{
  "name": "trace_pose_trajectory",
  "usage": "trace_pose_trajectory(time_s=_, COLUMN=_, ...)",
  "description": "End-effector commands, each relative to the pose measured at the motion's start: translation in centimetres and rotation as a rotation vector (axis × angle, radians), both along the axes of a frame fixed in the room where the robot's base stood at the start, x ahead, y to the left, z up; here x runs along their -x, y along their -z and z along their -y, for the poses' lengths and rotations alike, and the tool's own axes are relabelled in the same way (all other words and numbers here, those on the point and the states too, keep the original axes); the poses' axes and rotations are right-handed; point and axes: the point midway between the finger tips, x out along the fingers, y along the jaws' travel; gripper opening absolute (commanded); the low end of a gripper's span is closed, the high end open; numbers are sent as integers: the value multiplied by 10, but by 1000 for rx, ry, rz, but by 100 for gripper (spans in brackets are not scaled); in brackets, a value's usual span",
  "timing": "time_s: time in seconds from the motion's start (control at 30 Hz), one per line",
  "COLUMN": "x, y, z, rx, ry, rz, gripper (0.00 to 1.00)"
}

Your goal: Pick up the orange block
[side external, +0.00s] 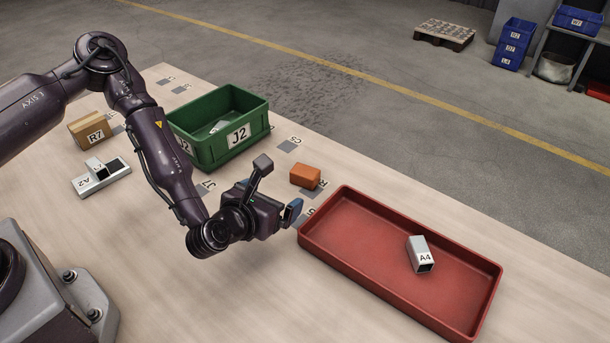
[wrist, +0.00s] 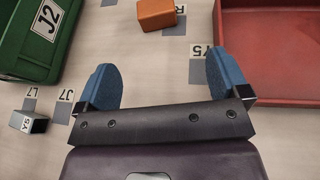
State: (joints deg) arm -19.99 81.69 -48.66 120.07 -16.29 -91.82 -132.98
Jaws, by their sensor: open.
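The orange block (side external: 305,176) lies on the table between the green bin and the red tray, partly over a grey table marking. In the wrist view the orange block (wrist: 157,14) is near the top edge, ahead of the fingers and cut off by the frame. My gripper (wrist: 161,83) is open, with nothing between its two blue fingers. In the side view my gripper (side external: 290,214) is in front of the block and apart from it. One blue finger shows clearly there; the other is mostly hidden.
A red tray (side external: 345,277) holding a metal bracket (side external: 420,254) marked A4 is right of my gripper. A green bin (side external: 205,149) marked J2 stands left of the block. A cardboard box (side external: 90,131) and a metal bracket (side external: 100,179) are at the far left.

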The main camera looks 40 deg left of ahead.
Motion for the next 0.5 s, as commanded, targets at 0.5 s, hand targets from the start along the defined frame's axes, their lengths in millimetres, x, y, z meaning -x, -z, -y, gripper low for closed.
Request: trace_pose_trajectory(time_s=0.5, x=-61, y=29, z=-15, rx=29, ry=-40, rz=7, gripper=94)
